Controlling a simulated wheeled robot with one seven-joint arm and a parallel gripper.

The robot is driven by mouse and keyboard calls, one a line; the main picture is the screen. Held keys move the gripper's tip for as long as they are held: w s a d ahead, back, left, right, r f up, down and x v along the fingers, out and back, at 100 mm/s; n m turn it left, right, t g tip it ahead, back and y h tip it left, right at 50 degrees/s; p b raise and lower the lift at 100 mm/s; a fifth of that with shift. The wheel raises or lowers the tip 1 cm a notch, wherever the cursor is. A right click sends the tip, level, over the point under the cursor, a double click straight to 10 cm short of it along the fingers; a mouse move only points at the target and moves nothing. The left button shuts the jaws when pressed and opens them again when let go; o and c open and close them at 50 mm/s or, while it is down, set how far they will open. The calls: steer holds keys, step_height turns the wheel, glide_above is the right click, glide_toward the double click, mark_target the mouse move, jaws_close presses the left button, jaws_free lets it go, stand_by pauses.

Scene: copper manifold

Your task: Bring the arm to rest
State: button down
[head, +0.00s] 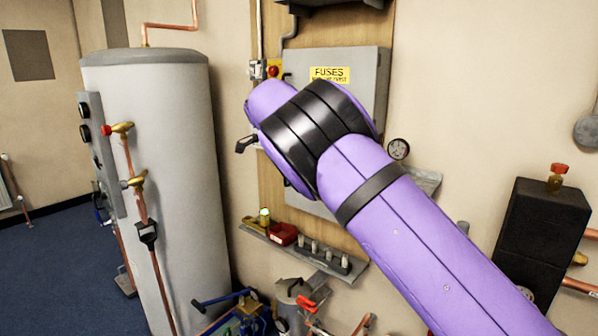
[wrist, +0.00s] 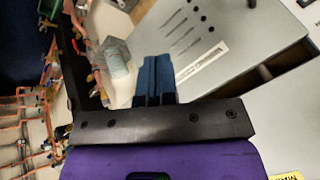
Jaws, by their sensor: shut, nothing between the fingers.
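My purple arm with black joint bands crosses the head view from the lower right up to the middle, in front of a grey fuse box. My gripper (wrist: 154,80) shows in the wrist view as two dark blue fingers close together, shut and empty. Its fingers are not clearly visible in the head view. In the wrist view, a grey panel (wrist: 215,75) with slots and holes lies beyond and to the right of the fingers. I cannot tell how far off it is.
The fuse box (head: 370,75) hangs on a wooden board behind my arm. A tall grey tank (head: 175,190) stands left. A shelf (head: 330,262) with small items is below. A black box (head: 540,235) with copper pipes is right. Blue floor (head: 60,270) is open at far left.

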steer(key=s+d+r+n+g+y, duration=0.1)
steer(key=s+d+r, duration=0.25)
steer(key=d, duration=0.55)
steer(key=s+d+r+g+y, duration=0.15)
steer(key=d+r, duration=0.25)
steer(key=d, duration=0.6)
steer(key=s+d+r+n+y, duration=0.1)
steer(key=s+d+r+n, duration=0.3)
steer(key=s+d, duration=0.75)
steer(key=s+d+r+n+t, duration=0.1)
steer(key=s+d+n, duration=0.1)
steer(key=s, duration=0.8)
steer(key=s+d+r+n+t, duration=0.1)
steer(key=s+d+n, duration=0.2)
steer(key=s, duration=0.7)
steer(key=s+f+n, duration=0.2)
steer(key=s+f, duration=0.1)
steer(key=s, duration=0.5)
steer(key=s+f+n, duration=0.2)
steer(key=s+f, duration=0.1)
steer(key=s, duration=0.6)
steer(key=shift+s+n, duration=0.2)
steer(key=shift+n, duration=0.1)
steer(key=shift+w+h, duration=0.1)
steer(key=shift+h, duration=0.15)
